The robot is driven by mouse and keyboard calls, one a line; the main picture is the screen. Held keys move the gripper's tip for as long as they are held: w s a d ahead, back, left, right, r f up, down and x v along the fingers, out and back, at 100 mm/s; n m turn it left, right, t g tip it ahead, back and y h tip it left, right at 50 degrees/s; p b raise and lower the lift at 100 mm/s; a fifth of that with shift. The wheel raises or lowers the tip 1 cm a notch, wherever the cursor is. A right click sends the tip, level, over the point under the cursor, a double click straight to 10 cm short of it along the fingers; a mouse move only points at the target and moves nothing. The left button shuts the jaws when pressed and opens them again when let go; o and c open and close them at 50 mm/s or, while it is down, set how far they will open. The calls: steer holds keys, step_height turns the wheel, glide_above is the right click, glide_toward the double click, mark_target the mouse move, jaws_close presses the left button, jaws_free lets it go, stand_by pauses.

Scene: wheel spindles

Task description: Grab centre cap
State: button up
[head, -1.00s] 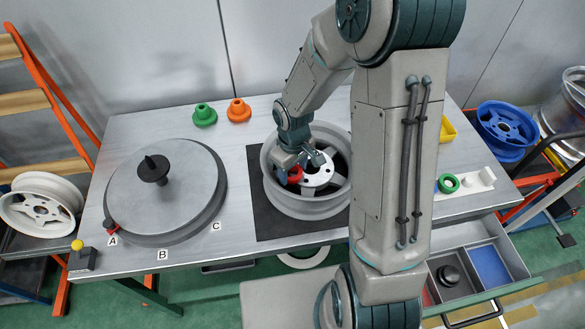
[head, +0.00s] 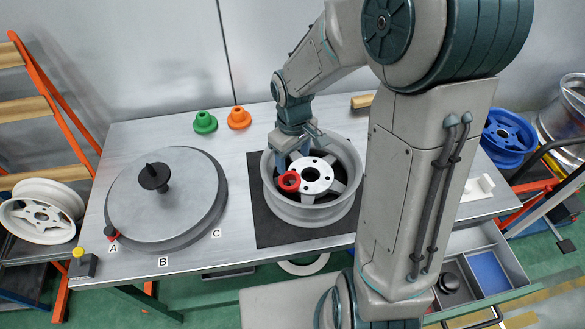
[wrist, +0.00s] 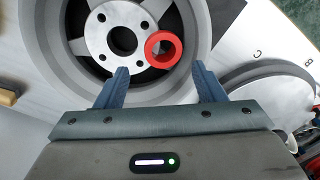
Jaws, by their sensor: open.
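A red ring-shaped piece (head: 289,181) sits at the edge of the silver hub plate (head: 317,188) inside the grey wheel (head: 309,214), off the hub's centre hole. I cannot tell whether this ring is the centre cap. My gripper (head: 291,164) is open above the wheel, over the ring's side. In the wrist view my open fingers (wrist: 161,73) are spread on either side of the red ring (wrist: 151,50), which lies just beyond the tips. The gap looks empty. A round black piece (head: 449,281) lies in the open drawer at the lower right.
The wheel rests on a dark mat (head: 263,232). A round turntable (head: 190,205) with a black knob stands left, by labels A, B and C. Green (head: 205,123) and orange (head: 239,118) stepped pieces stand behind. A white holder (head: 480,187) is at right, partly behind my arm.

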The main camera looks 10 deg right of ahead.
steer(key=s+d+r+m+t, duration=0.1)
steer(key=s+d+r+m, duration=0.1)
steer(key=s+r, duration=0.4)
steer(key=s+d+r+m+t, duration=0.2)
steer(key=s+d+r+m, duration=0.1)
steer(key=s+r, duration=0.4)
steer(key=shift+s+d+r+m, duration=0.2)
steer(key=shift+r+m, duration=0.15)
steer(key=shift+m, duration=0.25)
steer(key=shift+s+r+t, duration=0.1)
steer(key=shift+s+t, duration=0.2)
steer(key=shift+c, duration=0.3)
steer(key=shift+s+m, duration=0.2)
steer(key=shift+m, duration=0.1)
steer(key=c, duration=0.4)
steer(key=shift+c, duration=0.2)
